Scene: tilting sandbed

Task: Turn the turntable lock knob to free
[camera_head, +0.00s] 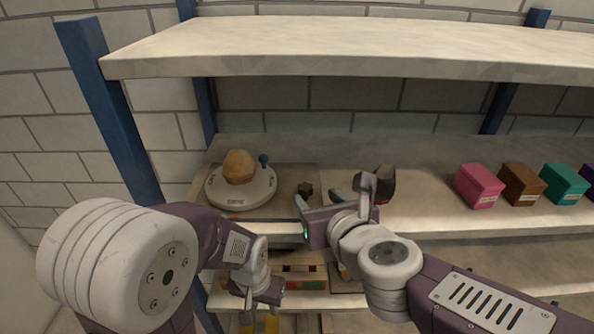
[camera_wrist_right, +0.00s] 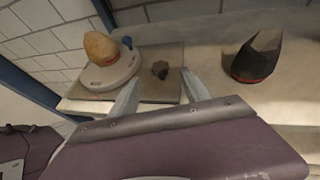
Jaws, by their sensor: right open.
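The turntable (camera_head: 242,200) is a pale round disc on a board on the middle shelf. It also shows in the right wrist view (camera_wrist_right: 108,80). A dark lobed knob (camera_head: 305,189) stands on the board just right of the disc; in the right wrist view the knob (camera_wrist_right: 160,69) appears between the fingers. Its lock marking cannot be read. My right gripper (camera_wrist_right: 160,82) is open, with the knob beyond its fingertips and nothing held. My left gripper (camera_head: 264,293) hangs low before the lower shelf, its jaws unclear.
A tan lump (camera_head: 239,166) sits on the disc, beside a blue-topped peg (camera_head: 263,160). A dark pointed object with a red band (camera_wrist_right: 257,58) stands right of the board. Coloured boxes (camera_head: 479,186) line the shelf's right. The upper shelf (camera_head: 350,45) overhangs.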

